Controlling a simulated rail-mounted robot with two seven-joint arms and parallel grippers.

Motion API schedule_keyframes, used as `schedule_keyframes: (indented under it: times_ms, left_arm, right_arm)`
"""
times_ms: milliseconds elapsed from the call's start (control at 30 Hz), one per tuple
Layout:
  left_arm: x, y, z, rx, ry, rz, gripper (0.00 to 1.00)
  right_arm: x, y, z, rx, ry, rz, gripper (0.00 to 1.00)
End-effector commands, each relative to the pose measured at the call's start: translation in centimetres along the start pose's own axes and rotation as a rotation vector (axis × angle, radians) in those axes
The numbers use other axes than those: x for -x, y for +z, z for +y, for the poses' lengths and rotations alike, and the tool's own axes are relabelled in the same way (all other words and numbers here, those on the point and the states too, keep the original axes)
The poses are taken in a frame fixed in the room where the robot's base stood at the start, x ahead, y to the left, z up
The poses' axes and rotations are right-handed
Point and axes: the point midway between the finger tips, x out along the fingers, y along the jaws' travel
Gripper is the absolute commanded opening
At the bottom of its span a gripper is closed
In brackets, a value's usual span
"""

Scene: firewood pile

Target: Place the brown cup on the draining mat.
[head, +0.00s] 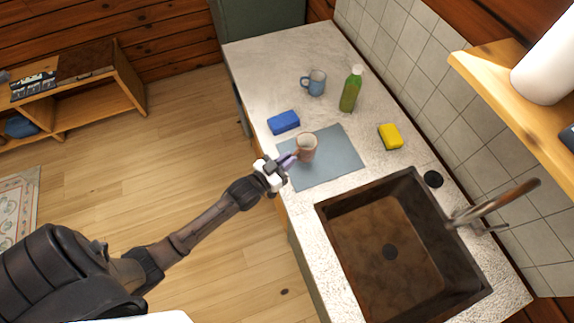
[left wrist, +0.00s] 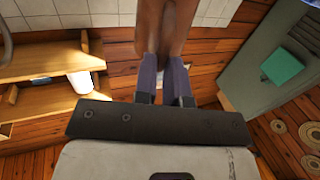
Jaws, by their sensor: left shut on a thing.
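The brown cup (head: 307,148) is over the left part of the grey-blue draining mat (head: 335,164) and looks upright. I cannot tell whether its base touches the mat. My left gripper (head: 291,159) reaches in from the left, at the mat's left edge, and is shut on the cup. In the left wrist view the cup (left wrist: 166,28) shows at the top, between the purple fingers of my left gripper (left wrist: 165,78). The cup covers part of the mat. My right gripper is not in view.
A blue sponge (head: 284,122), a blue mug (head: 314,83) and a green bottle (head: 351,89) stand beyond the mat. A yellow sponge (head: 390,137) lies to its right. The sink (head: 398,252) is in front. The mat's right part is clear.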

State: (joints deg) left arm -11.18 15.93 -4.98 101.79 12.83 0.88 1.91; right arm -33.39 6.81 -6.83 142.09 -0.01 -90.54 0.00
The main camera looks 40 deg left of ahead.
Motion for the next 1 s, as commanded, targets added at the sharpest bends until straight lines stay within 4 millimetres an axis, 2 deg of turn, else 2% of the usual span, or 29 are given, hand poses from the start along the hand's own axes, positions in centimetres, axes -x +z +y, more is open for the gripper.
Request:
schedule_keyframes:
  times_ms: [67,400,867,900,1000]
  left_arm:
    - [0.0,0.1,-0.2,0.000,0.000,0.002,0.00]
    - [0.0,3.7,-0.2,0.000,0.000,0.002,0.00]
    - [0.0,4.3,-0.2,0.000,0.000,0.002,0.00]
    - [0.0,4.4,-0.2,0.000,0.000,0.000,0.13]
    - [0.0,4.4,-0.2,0.000,0.000,0.000,0.23]
  right_arm:
    - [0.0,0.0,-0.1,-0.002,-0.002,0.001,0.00]
    - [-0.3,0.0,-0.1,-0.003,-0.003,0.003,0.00]
    - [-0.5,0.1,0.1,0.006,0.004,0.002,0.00]
    - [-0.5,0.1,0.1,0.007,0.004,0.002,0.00]
    - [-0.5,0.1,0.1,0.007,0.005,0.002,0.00]
